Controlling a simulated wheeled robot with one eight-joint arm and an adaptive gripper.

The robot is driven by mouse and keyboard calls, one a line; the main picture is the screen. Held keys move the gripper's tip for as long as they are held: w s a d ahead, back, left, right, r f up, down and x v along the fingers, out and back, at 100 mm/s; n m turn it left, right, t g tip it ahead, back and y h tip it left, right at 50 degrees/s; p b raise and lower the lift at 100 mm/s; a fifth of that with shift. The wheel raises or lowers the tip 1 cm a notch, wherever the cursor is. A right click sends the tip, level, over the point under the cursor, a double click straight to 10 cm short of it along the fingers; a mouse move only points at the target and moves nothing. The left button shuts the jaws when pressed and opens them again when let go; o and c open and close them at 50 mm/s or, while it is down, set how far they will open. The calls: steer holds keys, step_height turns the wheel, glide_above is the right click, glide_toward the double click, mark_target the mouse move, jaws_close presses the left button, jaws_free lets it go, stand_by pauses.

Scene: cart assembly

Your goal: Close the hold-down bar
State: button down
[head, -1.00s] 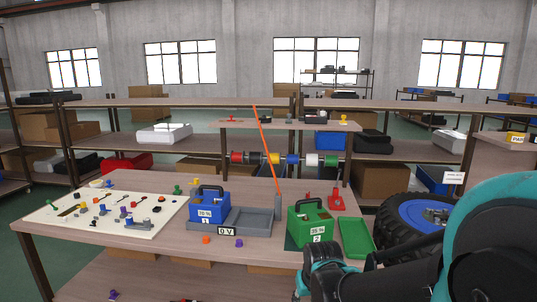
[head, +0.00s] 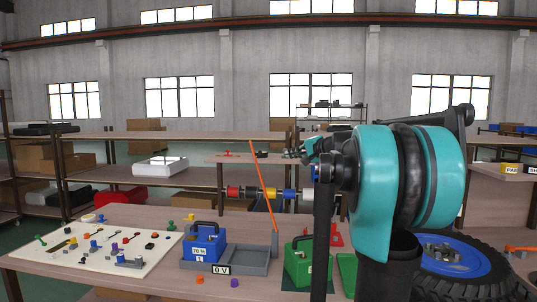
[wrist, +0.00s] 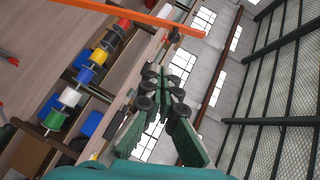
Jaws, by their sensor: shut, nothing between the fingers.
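The orange hold-down bar (head: 262,185) stands raised and slightly tilted, its lower end at a grey post (head: 275,243) at the right end of the grey battery tray (head: 253,266). The blue battery (head: 204,247), marked 1, sits in the tray's left part; the right part is empty. My gripper (head: 291,153) is shut and empty, in the air just right of the bar's upper part in the head view. In the wrist view my gripper (wrist: 185,62) points ahead, and the bar (wrist: 150,15) crosses the top, apart from the fingers.
A green battery (head: 305,262) stands right of the tray. A board with small parts (head: 75,258) lies at the left. Coloured spools (head: 262,192) hang behind the bar. A wheel (head: 455,265) is at the right. My arm hides part of the table's right side.

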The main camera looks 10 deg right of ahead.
steer(key=a+r+x, duration=0.1)
steer(key=x, duration=1.1)
steer(key=shift+a+r+m, duration=0.3)
